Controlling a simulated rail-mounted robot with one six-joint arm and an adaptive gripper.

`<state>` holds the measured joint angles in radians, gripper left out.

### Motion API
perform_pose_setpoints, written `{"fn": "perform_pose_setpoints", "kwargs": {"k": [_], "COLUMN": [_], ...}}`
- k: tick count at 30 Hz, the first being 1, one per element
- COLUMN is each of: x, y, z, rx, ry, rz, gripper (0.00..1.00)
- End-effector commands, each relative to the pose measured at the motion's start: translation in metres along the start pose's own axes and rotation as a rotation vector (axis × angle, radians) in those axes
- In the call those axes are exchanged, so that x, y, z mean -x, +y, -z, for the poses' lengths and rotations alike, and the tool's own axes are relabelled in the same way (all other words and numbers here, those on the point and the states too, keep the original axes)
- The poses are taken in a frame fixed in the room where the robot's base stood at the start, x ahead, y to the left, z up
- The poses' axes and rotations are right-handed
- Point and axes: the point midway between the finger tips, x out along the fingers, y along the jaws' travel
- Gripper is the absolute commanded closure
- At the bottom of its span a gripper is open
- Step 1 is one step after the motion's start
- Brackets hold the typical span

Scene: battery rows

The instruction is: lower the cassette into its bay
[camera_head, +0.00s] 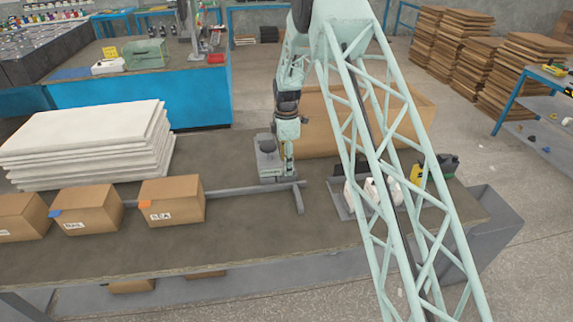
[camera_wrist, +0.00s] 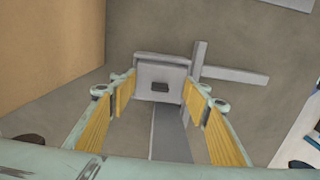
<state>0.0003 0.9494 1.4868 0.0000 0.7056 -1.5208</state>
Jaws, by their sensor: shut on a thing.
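My gripper (camera_wrist: 160,90) has its two yellow-padded fingers closed on either side of a grey block with a small dark handle, which I take to be the cassette (camera_wrist: 150,73). In the head view my gripper (camera_head: 288,150) points down over the bench, and the grey block (camera_head: 267,158) shows beside it. A grey strip (camera_wrist: 170,135) runs beneath the block in the wrist view. No bay opening is clear; I cannot tell whether the block touches what lies under it.
A grey rail (camera_head: 235,190) with a crosspiece (camera_head: 299,198) lies close by on the bench (camera_head: 240,235). A large cardboard box (camera_head: 325,110) stands behind. Small cartons (camera_head: 172,200) and stacked white sheets (camera_head: 85,140) are left; bottles (camera_head: 376,190) are right. The bench front is clear.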

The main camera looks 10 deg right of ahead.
Motion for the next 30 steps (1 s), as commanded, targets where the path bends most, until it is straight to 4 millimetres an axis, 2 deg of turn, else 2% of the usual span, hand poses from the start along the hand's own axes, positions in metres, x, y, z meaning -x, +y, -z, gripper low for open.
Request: {"fn": "perform_pose_setpoints", "kwargs": {"k": [6,7,11,23,30], "x": [-0.003,-0.003,-0.003,-0.001,0.012], "y": [0.0,0.0,0.0,0.0,0.001], "z": [0.0,0.0,0.0,0.0,0.0], "rx": [0.0,0.0,0.0,0.0,0.0], "ry": [0.0,0.0,0.0,0.0,0.0], "rz": [0.0,0.0,0.0,0.0,-0.002], "gripper": [0.7,0.55,0.43,0.43,0.43]}}
